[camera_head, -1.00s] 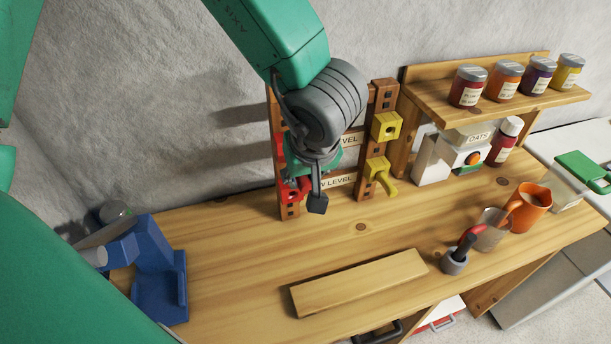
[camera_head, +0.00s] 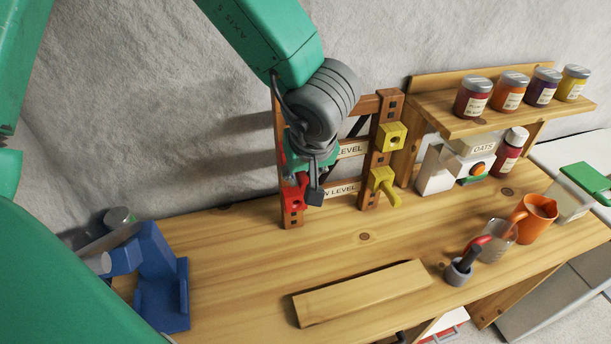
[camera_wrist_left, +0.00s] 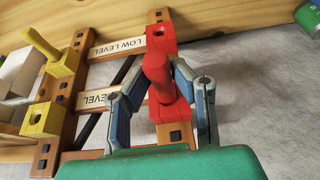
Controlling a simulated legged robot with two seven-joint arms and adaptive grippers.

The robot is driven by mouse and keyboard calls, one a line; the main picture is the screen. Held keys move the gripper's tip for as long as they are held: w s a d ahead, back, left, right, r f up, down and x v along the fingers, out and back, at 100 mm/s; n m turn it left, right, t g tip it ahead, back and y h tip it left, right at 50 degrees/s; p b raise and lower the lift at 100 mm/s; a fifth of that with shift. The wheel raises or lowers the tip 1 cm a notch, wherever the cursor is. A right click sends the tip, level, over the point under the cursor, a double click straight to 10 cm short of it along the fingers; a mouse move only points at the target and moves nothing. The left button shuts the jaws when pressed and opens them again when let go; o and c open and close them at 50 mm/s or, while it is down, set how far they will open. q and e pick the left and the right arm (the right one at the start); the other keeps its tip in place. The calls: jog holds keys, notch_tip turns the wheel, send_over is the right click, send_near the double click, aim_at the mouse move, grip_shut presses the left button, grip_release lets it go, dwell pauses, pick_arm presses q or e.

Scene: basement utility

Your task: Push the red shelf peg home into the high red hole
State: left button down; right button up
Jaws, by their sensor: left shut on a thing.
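In the wrist view, my left gripper (camera_wrist_left: 162,68) is shut on the red shelf peg (camera_wrist_left: 156,66), whose round end points toward the camera. Behind the peg is the high red block (camera_wrist_left: 168,111) on the wooden post. The fingers and peg hide its hole, so I cannot tell how deep the peg sits. The low red block (camera_wrist_left: 160,36), with an open dark hole, is on the same post; it also shows in the head view (camera_head: 293,199). My right gripper is out of view.
The frame's other post carries a high yellow block (camera_head: 391,137) and a low yellow block with a peg (camera_head: 383,183). A loose board (camera_head: 362,292) lies in front. A blue stand (camera_head: 162,280) is left; a shelf with jars (camera_head: 480,122) is right.

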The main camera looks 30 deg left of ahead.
pick_arm(q)
jog(key=shift+w+a, duration=0.15)
jog(key=shift+a, duration=0.05)
jog(key=c, duration=1.3)
grip_release()
jog(key=shift+r, duration=0.1)
jog(key=shift+d+r, duration=0.1)
jog(key=shift+r, duration=0.2)
jog(key=v, duration=1.1)
jog(key=shift+f, duration=0.1)
